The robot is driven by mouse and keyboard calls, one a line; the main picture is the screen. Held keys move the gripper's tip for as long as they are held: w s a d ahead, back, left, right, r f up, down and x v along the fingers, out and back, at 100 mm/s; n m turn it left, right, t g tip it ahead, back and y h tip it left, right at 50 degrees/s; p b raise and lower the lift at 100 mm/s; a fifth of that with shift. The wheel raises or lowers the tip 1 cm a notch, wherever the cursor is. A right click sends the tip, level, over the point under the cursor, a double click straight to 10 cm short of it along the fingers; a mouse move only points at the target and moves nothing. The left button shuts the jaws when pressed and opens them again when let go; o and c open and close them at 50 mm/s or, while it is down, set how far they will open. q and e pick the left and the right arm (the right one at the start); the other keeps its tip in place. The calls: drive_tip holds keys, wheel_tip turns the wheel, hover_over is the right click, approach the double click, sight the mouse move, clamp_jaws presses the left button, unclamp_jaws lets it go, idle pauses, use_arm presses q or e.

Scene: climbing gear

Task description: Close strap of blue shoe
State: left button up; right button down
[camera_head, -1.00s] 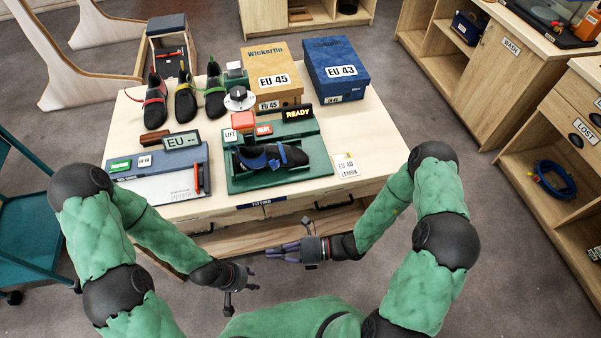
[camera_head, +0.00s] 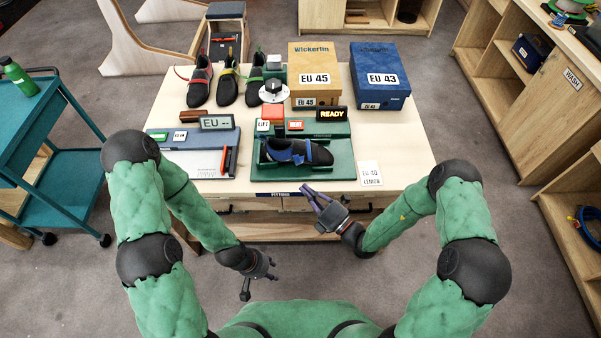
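The dark shoe with a blue strap (camera_head: 318,154) lies on its side-on profile on the green fitting stand (camera_head: 340,172), toe to the right. Its blue strap (camera_head: 281,152) crosses the upper near the left end; whether it is fastened is too small to tell. My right gripper (camera_head: 311,191) is in front of the table's front edge, below the shoe, its purple fingers pointing up-left, apart and empty. My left gripper (camera_head: 262,284) is lower and farther left, well clear of the table, its fingers spread and empty.
Several shoes (camera_head: 228,85) stand at the back left of the table. Boxes marked EU 45 (camera_head: 313,57) and EU 43 (camera_head: 377,62) stand behind the stand. A lit READY sign (camera_head: 332,114) and a sizing device (camera_head: 196,161) are nearby. A teal cart (camera_head: 30,125) stands left.

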sight(299, 160)
drive_tip(key=w+a+r+b, duration=0.1)
drive_tip(key=w+a, duration=0.1)
drive_tip(key=w, duration=0.4)
drive_tip(key=shift+r, duration=0.35)
